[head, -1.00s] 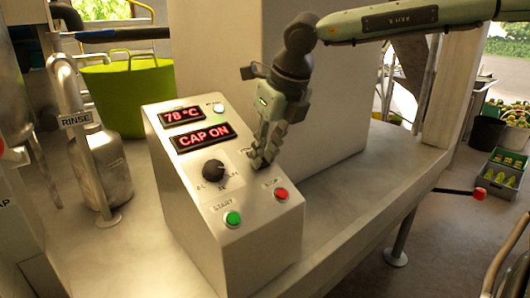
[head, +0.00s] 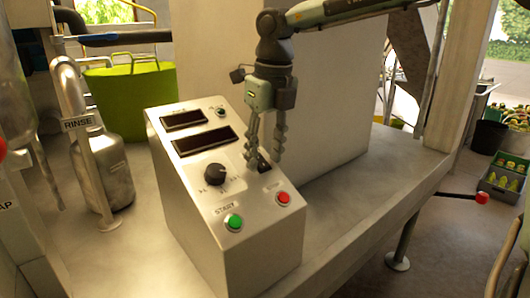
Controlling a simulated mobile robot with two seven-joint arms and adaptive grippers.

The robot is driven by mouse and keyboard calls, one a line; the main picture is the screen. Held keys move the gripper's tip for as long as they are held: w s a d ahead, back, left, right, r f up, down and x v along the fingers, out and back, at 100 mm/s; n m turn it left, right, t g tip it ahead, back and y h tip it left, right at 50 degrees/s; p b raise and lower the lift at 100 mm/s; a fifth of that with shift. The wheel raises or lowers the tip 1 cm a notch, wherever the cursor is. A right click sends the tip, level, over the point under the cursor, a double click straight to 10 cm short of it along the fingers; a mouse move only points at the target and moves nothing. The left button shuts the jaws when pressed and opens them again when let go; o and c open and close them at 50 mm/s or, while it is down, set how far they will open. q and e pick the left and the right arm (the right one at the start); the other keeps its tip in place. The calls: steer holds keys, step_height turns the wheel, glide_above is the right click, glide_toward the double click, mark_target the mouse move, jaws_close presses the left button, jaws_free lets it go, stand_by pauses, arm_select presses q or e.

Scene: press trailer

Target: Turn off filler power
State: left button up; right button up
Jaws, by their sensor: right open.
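The filler's metal control box (head: 245,245) stands on the bench, with two dark, blank displays (head: 205,140) on its sloped face. A black power switch (head: 263,167) sits on the right side of the panel, partly hidden by my right gripper (head: 264,157). That gripper points down with its fingers open, one on each side of the switch. I cannot tell whether they touch it. A black knob (head: 215,174), a green START button (head: 233,222) and a red button (head: 283,198) lie lower on the face. My left gripper is out of view.
A RINSE pipe and metal bottle (head: 105,170) stand left of the box, with a green tub (head: 130,98) behind. A large metal block (head: 335,110) is close behind my right gripper. The bench (head: 350,215) is clear to the right.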

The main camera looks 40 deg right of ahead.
step_height(320, 180, up, 12)
steer(key=s, duration=0.1)
steer(key=shift+s, duration=0.3)
steer(key=shift+f, duration=0.1)
stand_by(0.6)
